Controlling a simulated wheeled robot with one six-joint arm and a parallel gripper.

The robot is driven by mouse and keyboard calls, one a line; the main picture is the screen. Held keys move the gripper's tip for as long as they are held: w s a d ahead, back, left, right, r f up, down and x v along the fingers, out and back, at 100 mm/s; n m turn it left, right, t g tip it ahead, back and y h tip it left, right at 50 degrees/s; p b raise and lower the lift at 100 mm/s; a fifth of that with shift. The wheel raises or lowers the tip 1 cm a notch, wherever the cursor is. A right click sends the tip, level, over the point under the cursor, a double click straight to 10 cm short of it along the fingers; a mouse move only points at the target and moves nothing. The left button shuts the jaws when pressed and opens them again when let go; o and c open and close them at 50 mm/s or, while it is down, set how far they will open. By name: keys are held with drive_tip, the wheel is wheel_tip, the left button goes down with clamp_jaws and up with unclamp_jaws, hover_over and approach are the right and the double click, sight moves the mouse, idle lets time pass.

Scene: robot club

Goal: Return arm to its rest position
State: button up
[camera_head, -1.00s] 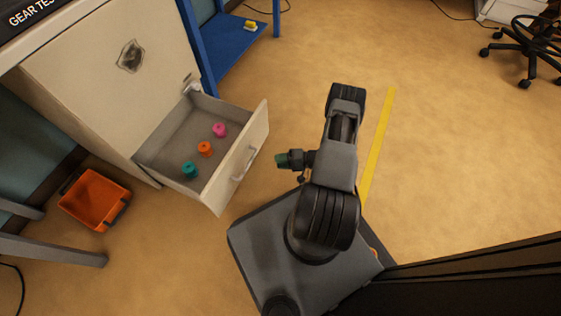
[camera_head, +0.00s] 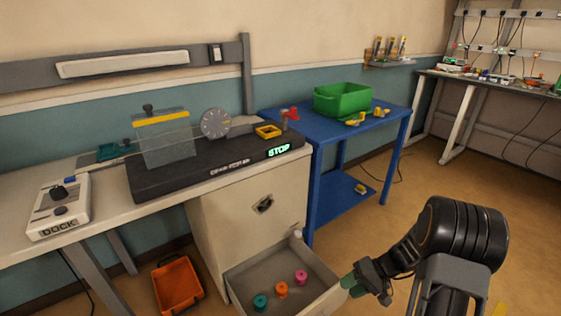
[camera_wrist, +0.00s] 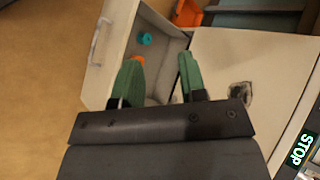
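My arm shows at the lower right of the head view, bent, with my gripper (camera_head: 352,284) pointing left near the front right corner of an open drawer (camera_head: 315,299). In the wrist view my gripper (camera_wrist: 160,78) has its two green fingers spread apart with nothing held between them. Beyond the fingers the wrist view shows the open drawer (camera_wrist: 160,28) with a teal spool-like piece (camera_wrist: 146,39) in it. In the head view the drawer holds a teal piece (camera_head: 261,302), an orange piece (camera_head: 281,290) and a pink piece (camera_head: 301,277).
A workbench with a black test rig (camera_head: 220,166) stands above the drawer cabinet (camera_head: 240,222). A blue table (camera_head: 375,130) with a green bin (camera_head: 342,99) stands behind. An orange bin (camera_head: 178,287) sits on the floor left of the drawer. Open floor (camera_head: 440,180) lies to the right.

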drive_tip(key=s+a+r+t+h+p, duration=0.1)
drive_tip(key=s+r+h+p, duration=0.2)
drive_tip(key=r, duration=1)
drive_tip(key=s+a+r+n+t+h+p, duration=0.1)
drive_tip(key=s+a+r+t+h+p, duration=0.1)
drive_tip(key=r+p, duration=0.8)
drive_tip(key=s+a+r+t+h+p, duration=0.1)
drive_tip(key=s+r+h+p, duration=0.3)
drive_tip(key=r, duration=1.4)
drive_tip(key=s+p, duration=0.1)
drive_tip(key=p, duration=0.1)
drive_tip(key=shift+s+a+r+n+t+h+p, duration=0.2)
drive_tip(key=shift+a+n+t+h+p, duration=0.1)
drive_tip(key=shift+a+n+h, duration=0.1)
